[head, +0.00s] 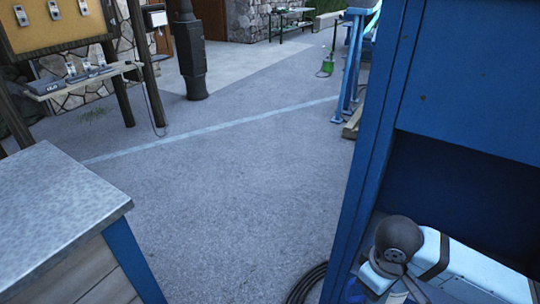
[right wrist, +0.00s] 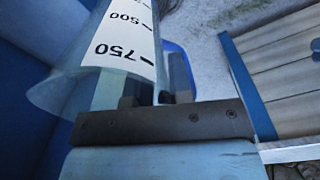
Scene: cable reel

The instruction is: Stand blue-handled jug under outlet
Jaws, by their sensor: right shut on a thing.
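The jug (right wrist: 127,35) fills the upper left of the right wrist view. It is clear, with a white scale strip reading 500 and 750, and it appears tilted in this view. Part of its blue handle (right wrist: 176,46) shows to the right of the scale. My right gripper (right wrist: 158,92) is shut on the jug at the handle side; its fingers partly hide the grip. My left gripper is in neither view. I see no outlet that I can make out.
A tall blue metal frame (head: 375,150) stands close on the right beside my arm. A metal-topped bench (head: 60,210) is at the lower left. A dark coiled hose (head: 307,284) lies at the frame's foot. The grey paved floor (head: 230,190) between is clear.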

